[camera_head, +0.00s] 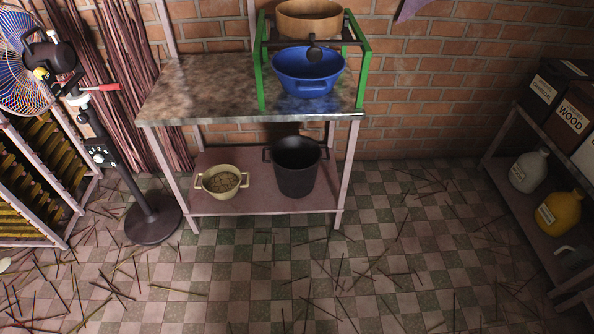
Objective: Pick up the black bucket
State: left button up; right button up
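The black bucket (296,168) stands upright on the lower shelf (262,204) of the metal table, toward its right end. It has a handle on each side of its rim, and its inside is dark. Neither of my grippers shows in the head view, so their state and distance from the bucket cannot be seen.
A cream two-handled pot (222,181) sits left of the bucket. The tabletop (190,92) overhangs it, bearing a green stand (364,70) and blue basin (308,72). A pedestal fan (153,215) stands left, a bottle shelf (520,215) right. Sticks litter the open floor (330,270).

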aim_at(296, 158)
jog(key=i+u, duration=0.2)
jog(key=i, duration=0.25)
jog(key=i+l+u, duration=0.15)
jog(key=i, duration=0.25)
jog(key=i+l+u, duration=0.2)
jog(key=i, duration=0.25)
